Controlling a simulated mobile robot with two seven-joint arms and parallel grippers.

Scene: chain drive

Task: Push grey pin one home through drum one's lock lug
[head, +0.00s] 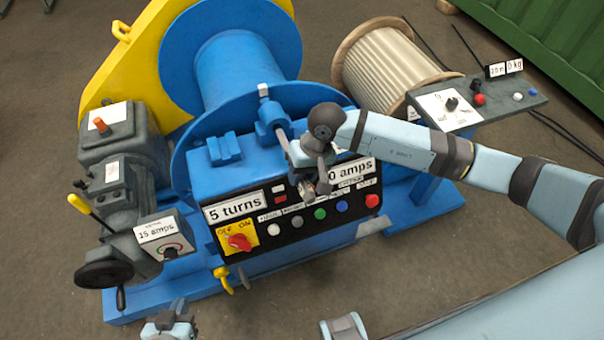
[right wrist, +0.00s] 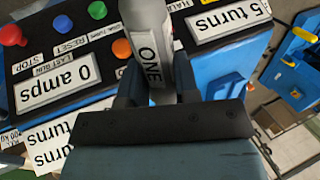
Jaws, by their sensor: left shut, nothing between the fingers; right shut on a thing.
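Grey pin one (right wrist: 133,78), a grey cylinder with a label reading ONE, is between the fingers of my right gripper (right wrist: 150,90) in the right wrist view. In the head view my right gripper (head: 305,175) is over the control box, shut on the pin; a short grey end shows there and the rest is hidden. A blue lug-like block (head: 271,112) with a pale tip stands at the front flange of the blue drum (head: 232,70), just beyond the gripper. I cannot tell whether the pin is in the lug's hole. My left gripper (head: 168,327) is low at the picture's bottom edge, shut and empty.
The control panel (head: 300,215) with buttons and a red switch lies under my right gripper. A grey gearbox with a handwheel (head: 103,274) stands at the left. A cable reel (head: 385,65) and a grey side panel (head: 480,100) are at the right. Floor is free in front.

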